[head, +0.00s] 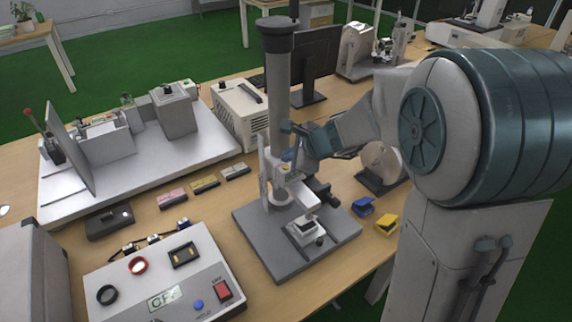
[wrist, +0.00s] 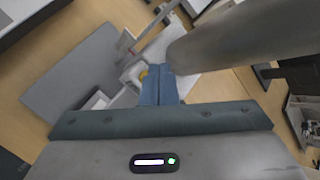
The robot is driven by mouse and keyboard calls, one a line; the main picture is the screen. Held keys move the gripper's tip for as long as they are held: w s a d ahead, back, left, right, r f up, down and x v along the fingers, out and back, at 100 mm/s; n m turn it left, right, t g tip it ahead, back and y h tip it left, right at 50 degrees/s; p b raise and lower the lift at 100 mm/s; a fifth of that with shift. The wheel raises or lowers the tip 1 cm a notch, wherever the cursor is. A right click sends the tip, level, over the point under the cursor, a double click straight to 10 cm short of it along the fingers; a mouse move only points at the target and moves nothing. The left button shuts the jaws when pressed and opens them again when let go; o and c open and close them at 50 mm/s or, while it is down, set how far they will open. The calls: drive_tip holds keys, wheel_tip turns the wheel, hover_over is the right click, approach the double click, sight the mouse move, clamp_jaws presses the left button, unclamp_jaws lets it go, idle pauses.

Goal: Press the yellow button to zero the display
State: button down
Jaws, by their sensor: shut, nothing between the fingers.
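A measuring stand with a grey column (head: 278,95) and a flat dark base (head: 262,243) stands on the table in the head view. A white gauge unit (head: 283,180) is mounted low on the column. My gripper (head: 290,157) is at the upper part of this unit, its blue fingers pointing toward it. In the wrist view my gripper (wrist: 162,68) is shut and empty. The yellow button (wrist: 143,76) shows just left of the fingertips, partly hidden by them. I cannot tell whether they touch. The button is not clear in the head view, and the display's reading cannot be made out.
A grey control box (head: 130,275) with a red switch stands front left. A blue block (head: 363,206) and a yellow block (head: 386,224) lie right of the base. A monitor (head: 318,62) and a beige box (head: 238,112) stand behind the column.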

wheel_tip(320, 180, up, 5)
drive_tip(key=p, duration=0.4)
idle(0.5)
drive_tip(key=s+d+r+n+g+h, duration=0.1)
drive_tip(key=s+d+n+h, duration=0.1)
drive_tip(key=s+d+n, duration=0.3)
drive_tip(key=s+d+r+n+g+h, duration=0.1)
drive_tip(key=s+d+n+h, duration=0.1)
drive_tip(key=s+d+n, duration=0.2)
drive_tip(key=s+d+r+n+g+h, duration=0.1)
drive_tip(key=s+d+n, duration=0.4)
drive_tip(key=s, duration=1.1)
drive_tip(key=n+h, duration=0.1)
drive_tip(key=n, duration=0.2)
drive_tip(key=shift+d+n+h, duration=0.3)
drive_tip(key=shift+d+n, duration=0.05)
drive_tip(key=shift+n, duration=0.05)
